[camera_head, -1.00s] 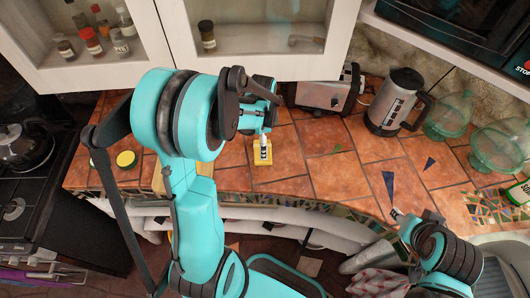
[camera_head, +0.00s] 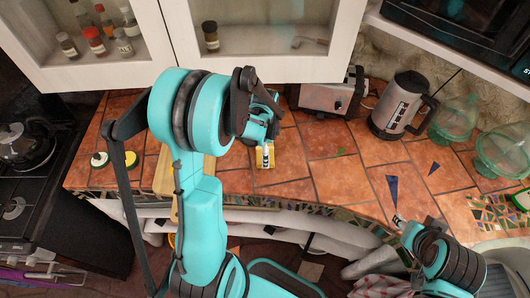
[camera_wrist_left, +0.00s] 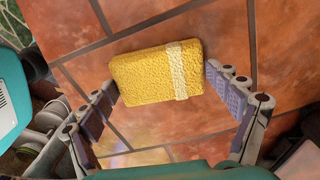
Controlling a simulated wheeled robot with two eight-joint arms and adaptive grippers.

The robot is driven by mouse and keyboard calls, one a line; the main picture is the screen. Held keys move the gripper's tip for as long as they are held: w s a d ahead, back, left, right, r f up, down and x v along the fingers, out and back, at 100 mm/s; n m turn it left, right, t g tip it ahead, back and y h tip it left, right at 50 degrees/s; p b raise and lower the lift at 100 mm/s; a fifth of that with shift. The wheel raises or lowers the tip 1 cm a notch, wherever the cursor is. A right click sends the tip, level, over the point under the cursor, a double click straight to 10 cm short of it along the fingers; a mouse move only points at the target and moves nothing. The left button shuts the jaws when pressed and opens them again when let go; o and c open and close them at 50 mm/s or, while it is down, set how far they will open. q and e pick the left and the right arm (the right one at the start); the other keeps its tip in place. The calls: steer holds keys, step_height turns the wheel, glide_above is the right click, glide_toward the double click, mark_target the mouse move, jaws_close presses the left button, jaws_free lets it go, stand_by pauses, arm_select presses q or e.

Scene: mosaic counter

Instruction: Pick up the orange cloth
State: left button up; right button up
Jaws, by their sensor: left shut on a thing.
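A yellow, rough-textured, sponge-like block (camera_wrist_left: 145,78) with a pale band near one end lies between my left gripper's fingers in the left wrist view. It also shows as a small yellow patch (camera_head: 267,162) on the tiled counter in the head view, partly covered by the gripper. My left gripper (camera_wrist_left: 163,86) is shut on its two ends. The same gripper (camera_head: 266,155) points down at the counter in the head view. My right gripper (camera_head: 397,219) is at the counter's front edge, small and unclear. I see no plainly orange cloth.
A toaster (camera_head: 330,95) and a kettle (camera_head: 402,104) stand behind to the right, with green glass jars (camera_head: 455,120) beyond. A wooden board (camera_head: 163,172) and small round items (camera_head: 99,160) lie to the left. Cabinet doors (camera_head: 265,70) hang above. Tiles right of the block are mostly clear.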

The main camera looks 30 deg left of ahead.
arm_select(q)
steer(key=shift+r, duration=0.45)
steer(key=r+p, duration=0.1)
steer(key=r, duration=0.1)
steer(key=d+r, duration=0.1)
steer(key=r, duration=0.1)
steer(key=shift+w+p, duration=0.1)
steer(key=shift+p, duration=0.25)
steer(key=w+d+r+p, duration=0.1)
steer(key=w+d+r, duration=0.1)
steer(key=d+r, duration=0.4)
steer(key=d, duration=0.4)
steer(key=shift+d+p, duration=0.25)
steer(key=shift+p, duration=0.15)
steer(key=shift+w, duration=0.1)
steer(key=o, duration=0.3)
steer(key=shift+c, duration=0.3)
